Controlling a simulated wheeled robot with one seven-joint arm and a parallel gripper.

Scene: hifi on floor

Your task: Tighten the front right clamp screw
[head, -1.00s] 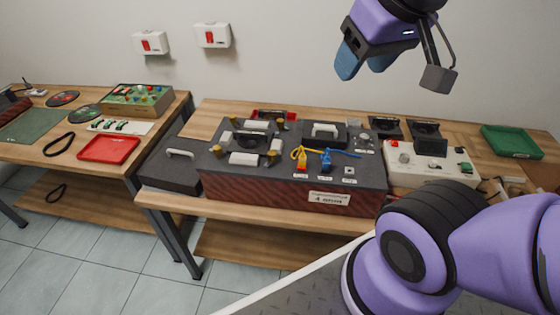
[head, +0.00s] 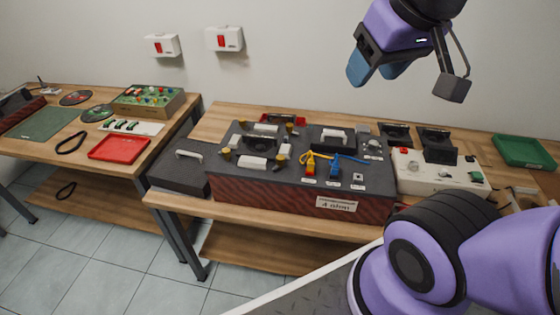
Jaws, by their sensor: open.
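A dark grey equipment case (head: 300,188) with a reddish-brown front stands on the wooden table. On its top left, brass-coloured clamp screws surround a black part (head: 247,150) with white blocks beside it. The front right clamp screw appears to be the small brass knob (head: 281,159) at that group's near right corner. It is too small to tell how far it is turned. My gripper (head: 373,72) has blue fingertips, is open and empty, and hangs high in front of the wall, above and to the right of the case, well apart from it.
Yellow and blue cables with plugs (head: 333,172) lie on the case right of the clamps. A white control box (head: 436,178) and a green tray (head: 524,151) stand further right. A red tray (head: 119,149) lies on the left table. The air above the case is free.

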